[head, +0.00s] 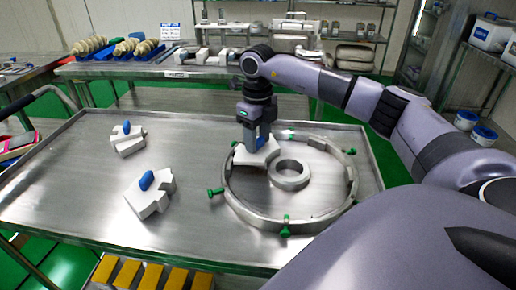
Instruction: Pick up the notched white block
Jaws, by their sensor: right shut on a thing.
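My right gripper (257,144) points down over the steel table and is shut on a notched white block (258,156) by what looks like its blue handle, mostly hidden between the fingers. This block is at the upper left inside of a metal ring (233,197) with green knobs; I cannot tell whether it touches the table. Two similar notched white blocks with blue handles lie on the table to the left, one farther back (128,146) and one nearer (158,200). My left gripper is not in view.
A smaller metal ring (291,181) lies inside the large ring, just right of the held block. The table (85,200) is bare around the two left blocks. Behind it, another table holds metal parts (205,56). My right arm covers the right side.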

